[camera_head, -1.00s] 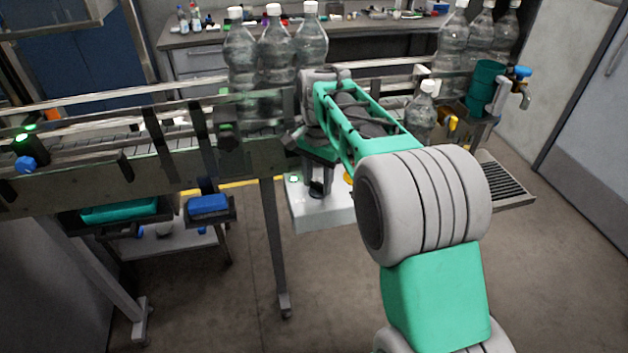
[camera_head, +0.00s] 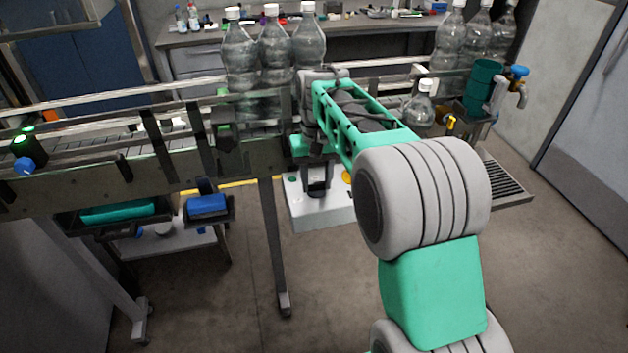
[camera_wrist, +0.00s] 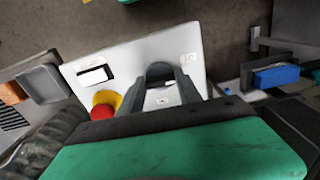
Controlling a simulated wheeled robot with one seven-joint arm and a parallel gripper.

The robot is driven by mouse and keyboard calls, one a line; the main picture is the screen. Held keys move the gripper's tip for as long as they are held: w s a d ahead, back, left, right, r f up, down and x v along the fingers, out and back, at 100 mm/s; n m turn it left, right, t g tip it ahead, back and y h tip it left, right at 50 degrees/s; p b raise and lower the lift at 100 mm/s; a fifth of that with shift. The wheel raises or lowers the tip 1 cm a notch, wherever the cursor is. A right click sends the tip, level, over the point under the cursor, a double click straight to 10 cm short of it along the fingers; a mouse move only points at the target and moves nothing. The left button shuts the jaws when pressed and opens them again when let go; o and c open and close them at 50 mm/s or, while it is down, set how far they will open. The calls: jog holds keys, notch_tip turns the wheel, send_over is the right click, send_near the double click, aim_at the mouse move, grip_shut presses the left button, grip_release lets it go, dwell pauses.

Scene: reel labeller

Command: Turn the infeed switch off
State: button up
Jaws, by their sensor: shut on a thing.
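The white control box (camera_head: 322,213) stands below the conveyor in the head view. Its face (camera_wrist: 130,57) fills the middle of the wrist view. It carries a red stop button with a yellow collar (camera_wrist: 103,108) and a white rectangle in a dark frame (camera_wrist: 95,76). My gripper (camera_wrist: 160,74) is at the box face, its two dark fingers shut on a dark switch knob between the tips. The fingers hide most of the knob, and I cannot tell its setting. In the head view my gripper (camera_head: 318,188) points down at the box.
The conveyor (camera_head: 130,165) runs behind my arm, with clear bottles (camera_head: 275,50) on it. A smaller bottle (camera_head: 419,108) and a green cup (camera_head: 484,88) stand to the right. A blue item (camera_head: 207,206) sits in a holder left of the box. Floor in front is clear.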

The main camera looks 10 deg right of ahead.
aim_at(316, 183)
jog(key=shift+w+r+n, duration=0.2)
jog(key=shift+n, duration=0.2)
jog(key=o, duration=1.4)
jog(key=shift+f, duration=0.15)
jog(key=shift+c, duration=0.2)
notch_tip(316, 183, up, 7)
jog(key=shift+r+b, duration=0.2)
jog(key=shift+b, duration=0.35)
jog(key=shift+r, duration=0.2)
jog(key=shift+s, duration=0.15)
